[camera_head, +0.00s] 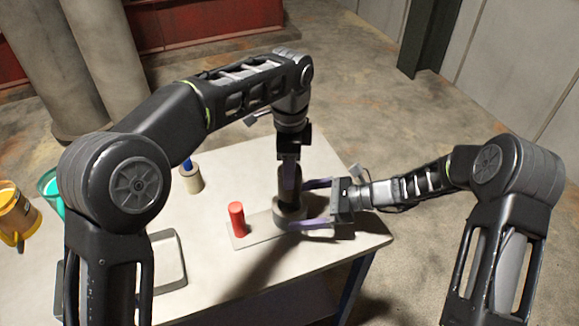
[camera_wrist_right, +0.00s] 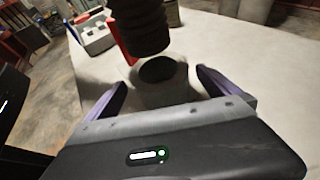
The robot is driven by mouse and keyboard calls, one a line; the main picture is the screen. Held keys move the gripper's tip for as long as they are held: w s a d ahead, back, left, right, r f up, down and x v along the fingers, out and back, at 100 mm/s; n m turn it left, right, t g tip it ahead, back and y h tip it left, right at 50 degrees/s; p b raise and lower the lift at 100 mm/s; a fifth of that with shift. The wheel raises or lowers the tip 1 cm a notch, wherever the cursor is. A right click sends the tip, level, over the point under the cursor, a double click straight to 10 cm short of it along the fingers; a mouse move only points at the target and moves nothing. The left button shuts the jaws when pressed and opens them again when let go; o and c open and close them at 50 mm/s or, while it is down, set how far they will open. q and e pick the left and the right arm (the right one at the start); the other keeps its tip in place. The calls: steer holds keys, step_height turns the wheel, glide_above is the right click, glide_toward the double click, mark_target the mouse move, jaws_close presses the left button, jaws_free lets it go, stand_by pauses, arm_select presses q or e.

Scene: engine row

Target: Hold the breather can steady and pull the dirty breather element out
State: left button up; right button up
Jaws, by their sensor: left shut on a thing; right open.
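The dirty breather element (camera_head: 288,192) is a dark cylinder, held upright by my left gripper (camera_head: 290,176), which is shut on it from above. In the right wrist view the element (camera_wrist_right: 140,28) looks dark and ribbed, and its lower end hangs above the can's mouth. The breather can (camera_head: 288,219) is a short grey cylinder on a pale plate; its dark open mouth shows in the right wrist view (camera_wrist_right: 160,70). My right gripper (camera_head: 318,204) is open, with its purple fingers on either side of the can. In the wrist view I see gaps between fingers and can.
A red cylinder (camera_head: 237,219) stands on the plate (camera_head: 257,231) left of the can. A grey tray (camera_head: 168,262), a pale cup with a blue thing (camera_head: 192,180), a teal container (camera_head: 50,187) and a yellow container (camera_head: 16,215) are further left. The table's right corner is clear.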

steer(key=v, duration=0.7)
steer(key=shift+s+d+r, duration=0.1)
steer(key=shift+d, duration=0.1)
